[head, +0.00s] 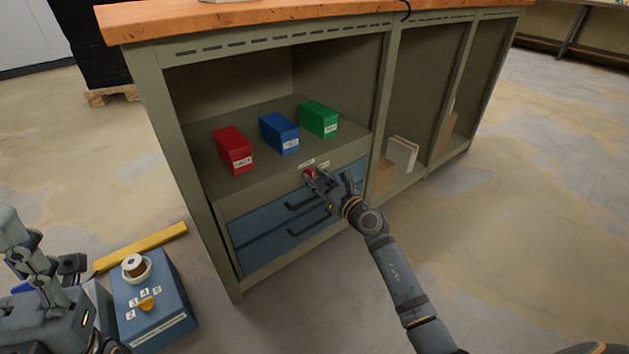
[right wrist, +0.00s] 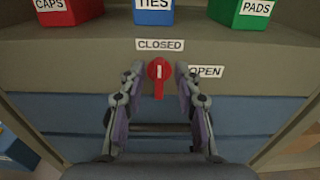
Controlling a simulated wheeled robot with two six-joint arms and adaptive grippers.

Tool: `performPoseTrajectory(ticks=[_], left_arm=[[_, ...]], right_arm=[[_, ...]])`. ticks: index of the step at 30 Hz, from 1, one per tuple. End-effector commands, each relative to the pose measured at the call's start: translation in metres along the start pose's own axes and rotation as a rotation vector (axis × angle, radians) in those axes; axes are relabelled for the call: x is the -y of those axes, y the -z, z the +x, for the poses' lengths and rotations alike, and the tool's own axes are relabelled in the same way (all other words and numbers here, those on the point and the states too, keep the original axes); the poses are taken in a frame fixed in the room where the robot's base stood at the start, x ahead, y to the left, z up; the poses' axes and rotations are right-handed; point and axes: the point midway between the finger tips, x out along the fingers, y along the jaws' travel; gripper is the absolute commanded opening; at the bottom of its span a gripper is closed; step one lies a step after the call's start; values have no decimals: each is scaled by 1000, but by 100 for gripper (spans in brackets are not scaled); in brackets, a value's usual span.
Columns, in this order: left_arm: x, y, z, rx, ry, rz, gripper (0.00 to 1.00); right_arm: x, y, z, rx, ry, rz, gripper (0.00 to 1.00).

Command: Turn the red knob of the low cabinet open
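The red knob (right wrist: 159,71) is on the grey-green front strip of the low cabinet (head: 222,204), above its blue drawers. Its white mark is upright, below the "CLOSED" label (right wrist: 160,44); its red grip points straight down. The "OPEN" label (right wrist: 206,72) is to its right. My right gripper (right wrist: 159,72) is open, with one fingertip on each side of the knob and a small gap on both sides. In the head view the knob (head: 309,174) is partly hidden by this gripper. My left gripper (head: 72,266) is at the far left, away from the cabinet; its fingers are unclear.
Red (head: 233,150), blue (head: 279,133) and green (head: 319,119) boxes stand on the shelf above the knob. Two dark drawer handles (head: 308,204) stick out below. A blue box (head: 160,297) with a yellow knob is at lower left. Floor right of my right arm is clear.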

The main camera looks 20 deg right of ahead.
Motion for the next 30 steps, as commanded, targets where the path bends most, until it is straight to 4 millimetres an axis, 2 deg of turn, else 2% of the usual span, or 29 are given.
performPoseTrajectory(ticks=[3,11,18,30], left_arm=[[-1,-1,-3,2,-1,1,40],[0,-1,-3,3,2,2,40],[1,-1,-3,4,10,4,40],[2,-1,2,5,14,4,40]], right_arm=[[-1,0,7,1,-1,1,33],[-1,0,8,0,-1,1,32],[0,0,8,0,-1,1,0],[0,-1,8,-1,-1,28,0]])
